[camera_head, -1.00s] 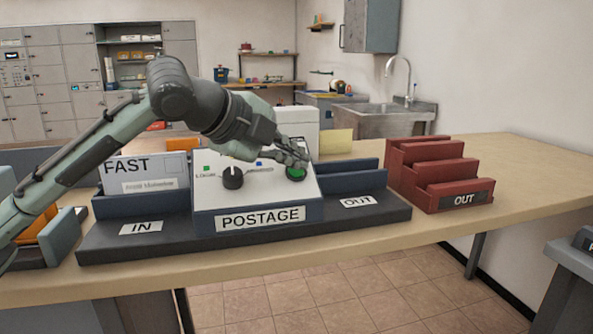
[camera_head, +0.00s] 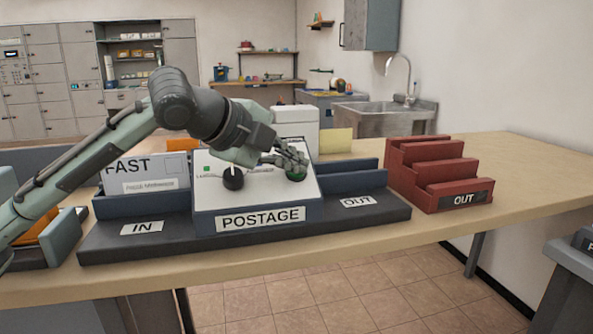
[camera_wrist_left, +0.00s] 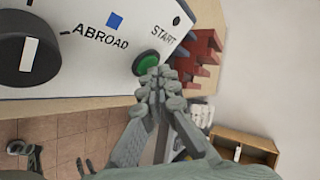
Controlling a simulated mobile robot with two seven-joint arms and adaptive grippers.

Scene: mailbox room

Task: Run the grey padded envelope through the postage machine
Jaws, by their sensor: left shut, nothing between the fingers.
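A pale grey envelope marked FAST (camera_head: 148,172) stands upright in the IN side of the postage machine (camera_head: 259,217), partly hidden behind my left arm. The machine has a black dial (camera_head: 233,178) and a green button (camera_head: 296,174) on its sloping top. In the left wrist view the button (camera_wrist_left: 147,62) sits beside the word START, and the dial (camera_wrist_left: 28,58) has a white pointer. My left gripper (camera_head: 291,160) is shut and empty, its fingertips (camera_wrist_left: 158,82) at the green button, apparently touching it. My right gripper is not in view.
The OUT side (camera_head: 358,201) of the machine looks empty. A red stepped OUT rack (camera_head: 440,175) stands to its right. A yellow card (camera_head: 336,142) shows behind the machine. Orange and grey items (camera_head: 60,235) lie at the left. The right end of the table (camera_head: 530,180) is clear.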

